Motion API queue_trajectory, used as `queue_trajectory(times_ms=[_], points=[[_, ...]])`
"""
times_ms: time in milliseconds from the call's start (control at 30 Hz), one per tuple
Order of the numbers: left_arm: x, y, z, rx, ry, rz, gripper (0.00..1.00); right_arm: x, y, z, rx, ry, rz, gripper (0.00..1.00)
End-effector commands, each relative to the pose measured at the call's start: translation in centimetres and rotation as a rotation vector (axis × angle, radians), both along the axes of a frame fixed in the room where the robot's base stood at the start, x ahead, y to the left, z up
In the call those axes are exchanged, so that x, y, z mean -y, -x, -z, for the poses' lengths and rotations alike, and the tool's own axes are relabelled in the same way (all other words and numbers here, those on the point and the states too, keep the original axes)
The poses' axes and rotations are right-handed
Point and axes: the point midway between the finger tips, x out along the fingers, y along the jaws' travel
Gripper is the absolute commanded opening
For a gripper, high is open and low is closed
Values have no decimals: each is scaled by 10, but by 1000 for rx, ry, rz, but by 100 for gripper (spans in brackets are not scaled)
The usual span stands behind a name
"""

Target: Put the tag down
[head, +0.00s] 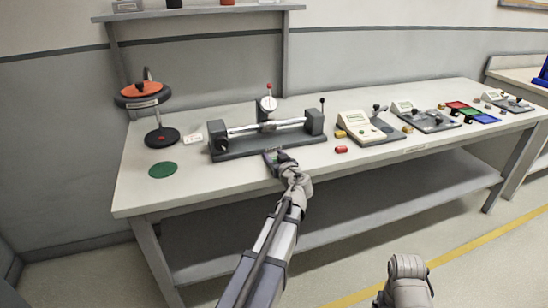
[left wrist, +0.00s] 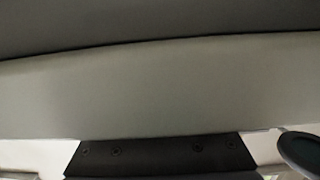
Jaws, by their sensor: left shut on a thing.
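My left gripper (head: 281,157) is at the front edge of the workbench (head: 230,182), just in front of the long dark bench fixture (head: 235,151). It is shut on a small dark thing, which I take to be the tag; the fingers hide most of it. Whether it touches the bench top is unclear. The held thing is not clear there.
A round orange-topped stand (head: 162,135), a green disc (head: 163,170) and a small white card (head: 192,138) are left of the fixture. Bare bench top lies at the front left.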

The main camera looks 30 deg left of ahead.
Motion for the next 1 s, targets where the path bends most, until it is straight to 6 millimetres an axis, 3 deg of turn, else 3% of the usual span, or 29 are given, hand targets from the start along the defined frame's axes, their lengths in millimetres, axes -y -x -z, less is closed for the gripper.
queue_trajectory(times_ms=[33, 267, 600, 1000], points=[[0, 0, 1, 0, 0, 0, 57, 0, 0, 1, 0, 0, 0, 88], [0, 0, 1, 0, 0, 0, 83, 0, 0, 0, 0, 0, 0, 88], [0, 0, -5, 0, 0, 0, 84, 0, 0, -5, 0, 0, 0, 88], [58, 52, -15, 0, 0, 3, 84, 0, 0, -15, 0, 0, 0, 88]])
